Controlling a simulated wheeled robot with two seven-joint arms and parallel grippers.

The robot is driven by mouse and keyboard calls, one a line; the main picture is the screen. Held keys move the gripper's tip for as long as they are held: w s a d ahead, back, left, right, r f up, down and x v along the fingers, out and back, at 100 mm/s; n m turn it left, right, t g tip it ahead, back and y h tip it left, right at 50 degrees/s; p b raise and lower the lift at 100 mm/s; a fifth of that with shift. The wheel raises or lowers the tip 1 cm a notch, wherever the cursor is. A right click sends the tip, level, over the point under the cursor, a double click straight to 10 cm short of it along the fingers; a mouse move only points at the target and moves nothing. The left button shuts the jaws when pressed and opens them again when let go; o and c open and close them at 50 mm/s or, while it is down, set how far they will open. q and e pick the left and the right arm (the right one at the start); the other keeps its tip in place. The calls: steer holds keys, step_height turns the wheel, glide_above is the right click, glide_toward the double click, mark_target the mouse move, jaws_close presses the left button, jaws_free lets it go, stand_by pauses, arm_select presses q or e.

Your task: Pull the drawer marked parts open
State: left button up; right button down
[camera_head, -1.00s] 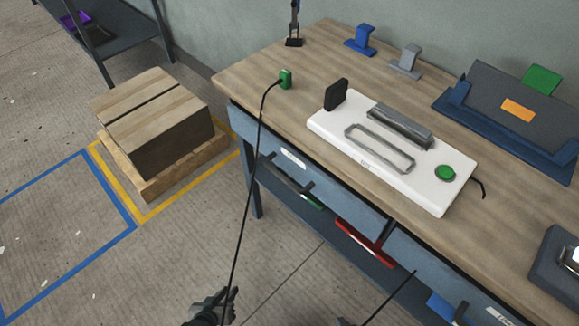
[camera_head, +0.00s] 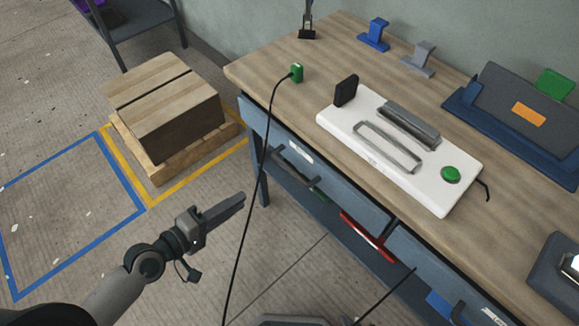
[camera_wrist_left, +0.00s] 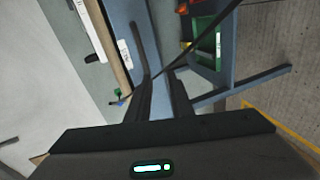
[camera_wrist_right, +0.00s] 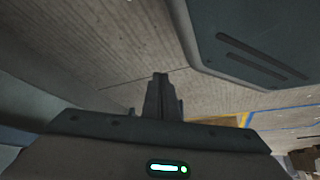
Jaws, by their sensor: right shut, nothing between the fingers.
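The workbench has a left drawer (camera_head: 345,185) and a right drawer (camera_head: 420,262), both blue-grey with white labels too small to read. Both look closed. The left drawer has a dark bar handle (camera_head: 298,167). My left gripper (camera_head: 241,199) is in the air in front of and left of this drawer, apart from the handle. In the left wrist view the fingers (camera_wrist_left: 161,85) are apart and empty, with a drawer handle (camera_wrist_left: 138,45) beyond them. My right gripper (camera_wrist_right: 160,78) is shut and empty above the floor in the right wrist view.
A white device (camera_head: 390,150) with a green button lies on the benchtop. A black cable runs from a green plug (camera_head: 297,72) down past the bench front, close to my left gripper. Red and green items show below the drawers. Wooden boxes (camera_head: 165,105) stand on the floor at left.

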mark_target(289, 168)
arm_select(q)
steer(key=r, duration=0.1)
steer(key=d+r, duration=0.1)
steer(key=s+r, duration=0.1)
steer(key=shift+d+r+h, duration=0.15)
steer(key=shift+r+h, duration=0.1)
steer(key=shift+h, duration=0.15)
arm_select(e)
steer(key=shift+s, duration=0.15)
steer(key=shift+d, duration=0.1)
